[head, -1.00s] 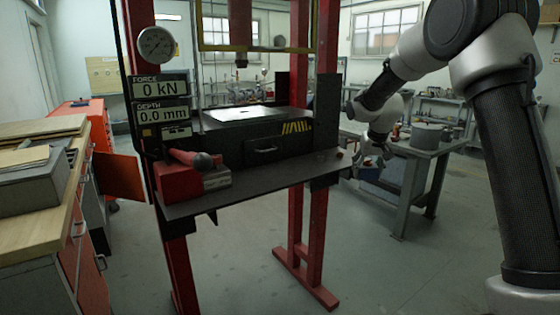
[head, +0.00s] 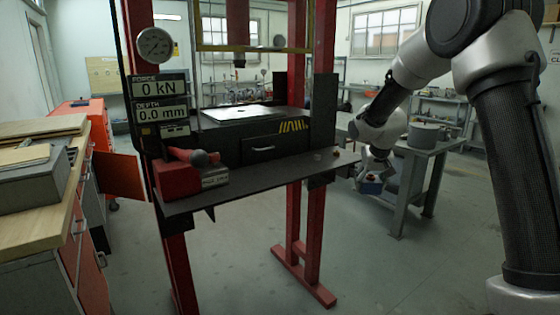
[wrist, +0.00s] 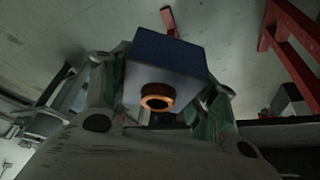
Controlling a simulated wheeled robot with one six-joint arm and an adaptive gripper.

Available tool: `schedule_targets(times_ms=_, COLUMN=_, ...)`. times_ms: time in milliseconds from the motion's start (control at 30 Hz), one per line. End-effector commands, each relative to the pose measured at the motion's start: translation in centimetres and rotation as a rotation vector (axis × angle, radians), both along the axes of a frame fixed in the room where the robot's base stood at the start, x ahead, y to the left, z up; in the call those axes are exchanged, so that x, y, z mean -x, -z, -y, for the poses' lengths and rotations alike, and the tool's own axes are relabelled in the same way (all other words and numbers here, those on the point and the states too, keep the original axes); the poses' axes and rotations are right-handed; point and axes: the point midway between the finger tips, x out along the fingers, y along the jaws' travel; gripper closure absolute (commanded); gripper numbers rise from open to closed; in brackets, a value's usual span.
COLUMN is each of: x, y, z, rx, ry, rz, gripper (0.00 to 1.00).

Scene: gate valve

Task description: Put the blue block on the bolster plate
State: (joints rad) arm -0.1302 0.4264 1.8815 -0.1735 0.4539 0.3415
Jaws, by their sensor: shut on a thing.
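The blue block (wrist: 172,55) is between the fingers of my gripper (wrist: 165,85) in the wrist view. Its near face is paler and carries a round orange-rimmed boss or hole. In the head view the block (head: 371,187) shows small and partly hidden under my gripper (head: 372,180), to the right of the press and below the level of its shelf. My gripper is shut on the block. The bolster plate (head: 255,114) is a flat, light metal plate on top of the dark press bed, left of my gripper. Its top looks mostly bare.
Red press posts (head: 318,110) flank the bed, and the ram (head: 238,30) hangs above it. A dark shelf (head: 270,182) juts out in front, with a red hand pump (head: 178,178) on its left. A grey table (head: 440,150) with a pot stands behind my gripper.

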Motion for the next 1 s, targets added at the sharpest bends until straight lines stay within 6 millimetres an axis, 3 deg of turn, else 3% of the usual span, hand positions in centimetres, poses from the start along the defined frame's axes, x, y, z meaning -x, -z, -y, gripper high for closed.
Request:
schedule_targets(times_ms=167, x=3.3, y=1.6, z=0.0, rx=0.0, ry=-0.007, rz=0.002, gripper=1.0)
schedule_targets(times_ms=400, x=9.3, y=3.8, z=-0.2, rx=0.0, ry=-0.043, rz=0.001, gripper=1.0)
schedule_targets(times_ms=500, x=10.9, y=4.2, z=-0.2, rx=-0.001, ry=-0.058, rz=0.003, gripper=1.0)
schedule_targets(times_ms=667, x=12.0, y=4.0, z=-0.4, rx=-0.001, ry=-0.068, rz=0.006, gripper=1.0)
schedule_targets(times_ms=800, x=11.6, y=4.0, z=-0.3, rx=0.004, ry=-0.068, rz=0.005, gripper=1.0)
schedule_targets(times_ms=1000, x=10.3, y=6.0, z=0.1, rx=0.017, ry=-0.066, rz=0.005, gripper=1.0)
